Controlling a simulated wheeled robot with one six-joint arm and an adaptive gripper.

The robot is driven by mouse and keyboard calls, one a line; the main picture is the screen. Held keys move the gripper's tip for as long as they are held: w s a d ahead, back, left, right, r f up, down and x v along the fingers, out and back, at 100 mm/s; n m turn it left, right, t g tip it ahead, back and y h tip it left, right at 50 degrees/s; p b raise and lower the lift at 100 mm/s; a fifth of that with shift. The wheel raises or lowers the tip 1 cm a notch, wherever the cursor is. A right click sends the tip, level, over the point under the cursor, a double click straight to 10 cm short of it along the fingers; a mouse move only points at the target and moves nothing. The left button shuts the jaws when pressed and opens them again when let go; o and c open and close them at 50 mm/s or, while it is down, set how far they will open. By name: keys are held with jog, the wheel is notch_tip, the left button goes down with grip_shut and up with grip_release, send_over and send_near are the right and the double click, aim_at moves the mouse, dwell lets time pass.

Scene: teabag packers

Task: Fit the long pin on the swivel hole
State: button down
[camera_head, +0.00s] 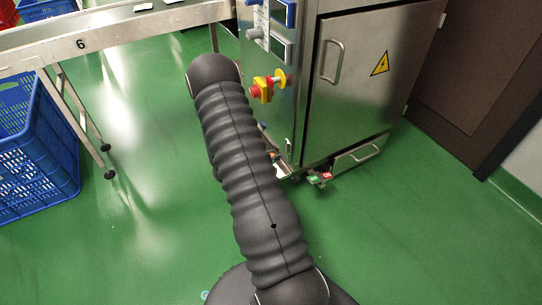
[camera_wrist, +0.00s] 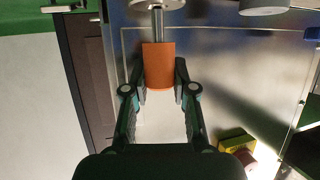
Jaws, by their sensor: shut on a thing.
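In the wrist view my gripper (camera_wrist: 160,82) is shut on the orange grip (camera_wrist: 158,62) of the long pin. The pin's bare metal shaft (camera_wrist: 157,24) points up in the picture, away from my gripper. The shaft's far end meets or overlaps a pale round disc (camera_wrist: 157,4) cut by the top edge. I cannot tell whether the disc is part of the pin or the swivel, or whether the tip touches a hole. No swivel hole is clearly visible. In the head view my arm shows, but my gripper and the pin are hidden.
A steel machine cabinet (camera_head: 367,75) stands close beyond my arm, with a red-and-yellow switch (camera_head: 266,88) on its side. A conveyor table (camera_head: 120,31) and blue crate (camera_head: 35,150) are at left. Green floor (camera_head: 420,230) is clear at right.

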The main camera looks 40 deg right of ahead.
jog(key=shift+f+b, duration=0.95)
jog(key=shift+f, duration=0.4)
jog(key=c, duration=0.9)
grip_release()
jog(key=shift+o, duration=0.2)
jog(key=shift+a, duration=0.1)
jog(key=v, duration=1.1)
jog(key=shift+a+r, duration=0.15)
jog(key=shift+a, duration=0.25)
